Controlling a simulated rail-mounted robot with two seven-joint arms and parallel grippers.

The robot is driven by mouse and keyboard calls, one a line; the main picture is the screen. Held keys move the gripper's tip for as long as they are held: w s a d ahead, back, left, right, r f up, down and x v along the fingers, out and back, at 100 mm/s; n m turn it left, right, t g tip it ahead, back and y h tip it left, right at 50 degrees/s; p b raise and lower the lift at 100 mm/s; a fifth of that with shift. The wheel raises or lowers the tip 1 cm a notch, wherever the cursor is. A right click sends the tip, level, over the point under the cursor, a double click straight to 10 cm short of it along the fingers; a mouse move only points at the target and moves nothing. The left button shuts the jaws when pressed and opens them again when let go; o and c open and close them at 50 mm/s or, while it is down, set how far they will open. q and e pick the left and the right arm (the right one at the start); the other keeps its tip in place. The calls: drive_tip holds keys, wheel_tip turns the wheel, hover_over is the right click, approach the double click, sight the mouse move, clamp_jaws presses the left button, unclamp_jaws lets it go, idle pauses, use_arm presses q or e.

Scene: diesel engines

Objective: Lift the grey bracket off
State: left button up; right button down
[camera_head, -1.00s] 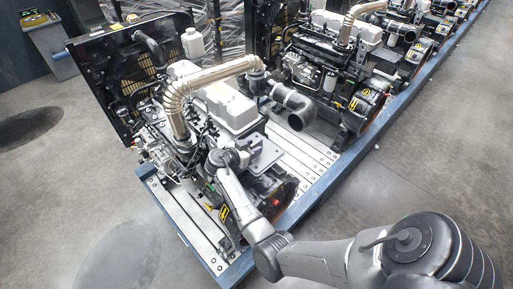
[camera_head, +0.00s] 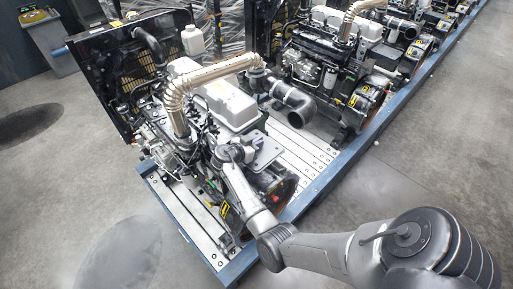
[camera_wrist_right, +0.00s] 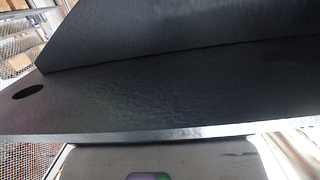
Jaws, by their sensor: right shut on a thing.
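The grey bracket (camera_head: 267,153) is a flat plate with holes, at the flywheel end of the nearest engine (camera_head: 226,107) in the head view. My right gripper (camera_head: 243,150) is at the bracket's left side and is shut on it. In the right wrist view the bracket (camera_wrist_right: 150,95) fills most of the picture as a dark plate with an oval hole and an upright flange. The fingertips are hidden there. I cannot tell how large a gap lies under the bracket. My left gripper is not in view.
A black elbow pipe (camera_head: 293,102) lies behind the bracket. A second engine (camera_head: 335,60) stands farther along the blue-edged platform (camera_head: 327,178). The grey floor at right is clear.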

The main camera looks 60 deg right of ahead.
drive_tip(key=shift+r, duration=0.1)
idle(0.5)
drive_tip(key=shift+r, duration=0.4)
drive_tip(key=r, duration=0.1)
drive_tip(key=r+b, duration=0.1)
drive_tip(key=r, duration=0.1)
drive_tip(key=shift+s+a+r+b, duration=0.1)
drive_tip(key=shift+s+r+b, duration=0.1)
drive_tip(key=shift+b, duration=0.1)
drive_tip(key=s+a+r+b, duration=0.1)
drive_tip(key=s+a+r, duration=0.1)
drive_tip(key=s, duration=0.3)
drive_tip(key=s+a+r+b, duration=0.1)
drive_tip(key=s+a+r, duration=0.1)
drive_tip(key=s+r, duration=0.2)
drive_tip(key=shift+s+a+r, duration=0.35)
drive_tip(key=shift+s+a, duration=0.05)
drive_tip(key=shift+s, duration=0.2)
drive_tip(key=shift+r, duration=0.2)
drive_tip(key=shift+r+p, duration=1.8)
drive_tip(key=shift+r, duration=1)
